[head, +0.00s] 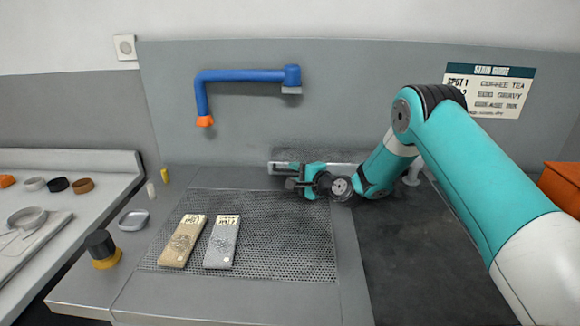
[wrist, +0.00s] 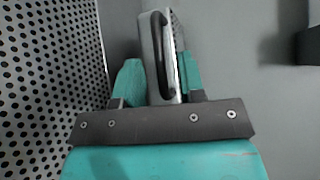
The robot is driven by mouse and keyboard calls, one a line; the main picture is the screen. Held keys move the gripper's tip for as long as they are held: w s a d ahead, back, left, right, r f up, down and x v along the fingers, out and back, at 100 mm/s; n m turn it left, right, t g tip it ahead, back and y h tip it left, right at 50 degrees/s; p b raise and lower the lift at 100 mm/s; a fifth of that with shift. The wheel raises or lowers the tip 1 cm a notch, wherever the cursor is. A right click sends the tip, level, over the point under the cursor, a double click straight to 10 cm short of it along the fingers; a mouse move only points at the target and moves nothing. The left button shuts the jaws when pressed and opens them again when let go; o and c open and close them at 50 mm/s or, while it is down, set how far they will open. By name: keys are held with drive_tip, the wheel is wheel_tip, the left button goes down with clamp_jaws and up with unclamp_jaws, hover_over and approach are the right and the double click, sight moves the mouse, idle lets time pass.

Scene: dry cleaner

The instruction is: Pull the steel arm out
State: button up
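The steel arm (head: 279,167) is a pale metal bar low against the back panel, just above the far edge of the perforated board. My gripper (head: 296,180) is at its left part and hides some of it. In the wrist view the steel arm (wrist: 174,62) is a slim bar with a dark slot.
A blue arm (head: 240,76) with an orange tip hangs on the panel above. Two labelled fabric samples, one tan (head: 183,241) and one grey (head: 222,242), lie on the perforated board (head: 290,245). A dark-topped pot (head: 102,250) and small dish (head: 133,220) stand left. The board's right front is clear.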

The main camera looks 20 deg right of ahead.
drive_tip(key=shift+x, duration=1.35)
drive_tip(key=shift+c, duration=0.5)
clamp_jaws()
